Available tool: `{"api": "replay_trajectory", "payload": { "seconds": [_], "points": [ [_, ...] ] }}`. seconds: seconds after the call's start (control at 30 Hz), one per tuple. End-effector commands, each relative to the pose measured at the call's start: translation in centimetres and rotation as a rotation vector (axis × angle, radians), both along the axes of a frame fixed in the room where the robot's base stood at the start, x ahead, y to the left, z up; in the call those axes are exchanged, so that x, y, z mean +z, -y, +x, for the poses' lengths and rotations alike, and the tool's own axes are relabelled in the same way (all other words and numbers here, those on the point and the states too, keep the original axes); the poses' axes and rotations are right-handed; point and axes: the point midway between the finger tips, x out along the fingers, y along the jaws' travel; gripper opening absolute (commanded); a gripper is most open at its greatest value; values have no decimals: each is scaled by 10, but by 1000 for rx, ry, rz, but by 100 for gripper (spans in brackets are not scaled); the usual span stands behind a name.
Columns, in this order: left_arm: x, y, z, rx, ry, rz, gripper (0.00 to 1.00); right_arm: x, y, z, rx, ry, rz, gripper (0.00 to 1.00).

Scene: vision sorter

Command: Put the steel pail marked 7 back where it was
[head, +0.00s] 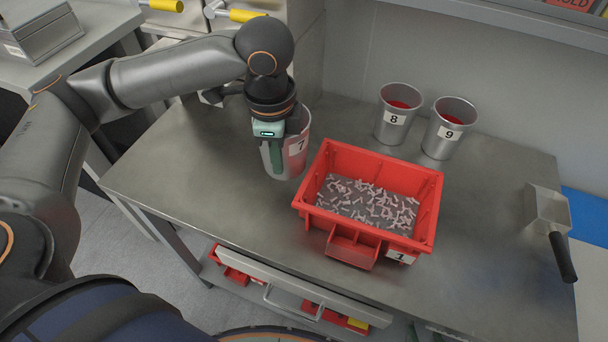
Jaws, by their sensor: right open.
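The steel pail marked 7 (299,163) is upright or nearly so at the left of the red bin, over the steel table. My left gripper (277,150) comes down from above and is shut on the pail's near left wall at the rim. The gripper hides part of the pail's opening, so its contents do not show. I cannot tell whether its bottom touches the table. My right gripper is not in view.
A red bin marked 1 (311,218) holds many small pale pieces. Steel pails marked 8 (392,133) and 9 (444,143), red inside, stand at the back. A scoop (549,208) lies at the right. The steel table (200,190) is clear at the left front.

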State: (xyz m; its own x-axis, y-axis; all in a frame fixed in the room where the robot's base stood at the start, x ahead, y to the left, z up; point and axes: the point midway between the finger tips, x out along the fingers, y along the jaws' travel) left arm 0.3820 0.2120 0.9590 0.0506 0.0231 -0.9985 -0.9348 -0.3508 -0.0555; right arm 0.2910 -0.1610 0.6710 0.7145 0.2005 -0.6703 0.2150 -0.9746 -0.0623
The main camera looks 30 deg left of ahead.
Motion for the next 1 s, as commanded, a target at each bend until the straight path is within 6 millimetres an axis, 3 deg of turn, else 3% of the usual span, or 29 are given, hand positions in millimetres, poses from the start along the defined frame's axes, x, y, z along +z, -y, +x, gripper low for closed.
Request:
{"api": "replay_trajectory", "payload": {
  "seconds": [0.1,0.37,0.53,0.93,1.0],
  "points": [
    [-24,0,-1,2,-1,0,0,-6,-4,-1,8,-5,4,57],
    [-46,0,0,3,0,0,0,-8,-8,1,15,-10,7,57],
    [-71,0,0,3,-1,0,0,-10,-8,5,17,-2,7,57],
    [-76,0,0,3,0,0,0,-4,-9,8,19,5,10,57],
    [-76,0,0,3,0,0,10,-5,-9,7,19,5,10,57]
  ]
}}
